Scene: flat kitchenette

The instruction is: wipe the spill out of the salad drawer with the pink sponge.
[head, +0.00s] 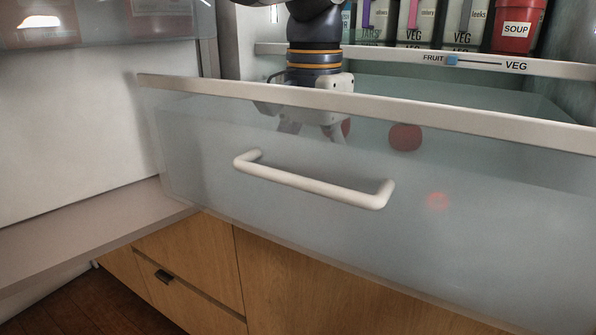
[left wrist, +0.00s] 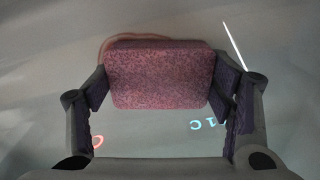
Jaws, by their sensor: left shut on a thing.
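The salad drawer (head: 440,118) is pulled out, with a frosted front and a pale bar handle (head: 315,186). My left gripper (head: 312,135) reaches down into it from above, blurred behind the front. In the left wrist view its fingers (left wrist: 160,98) are shut on the two ends of the pink sponge (left wrist: 160,75). The sponge is over the grey drawer floor; whether it touches cannot be told. A brownish curved edge, apparently the spill (left wrist: 150,37), shows along the sponge's far side and far left corner. The sponge hides the rest there. My right gripper is not in view.
A round red thing (head: 405,137) shows blurred through the drawer front, right of my gripper. Behind the drawer is a FRUIT/VEG slider (head: 452,60). Above it stand VEG boxes (head: 414,22) and a red SOUP tub (head: 516,28). The open door (head: 95,120) is at left.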

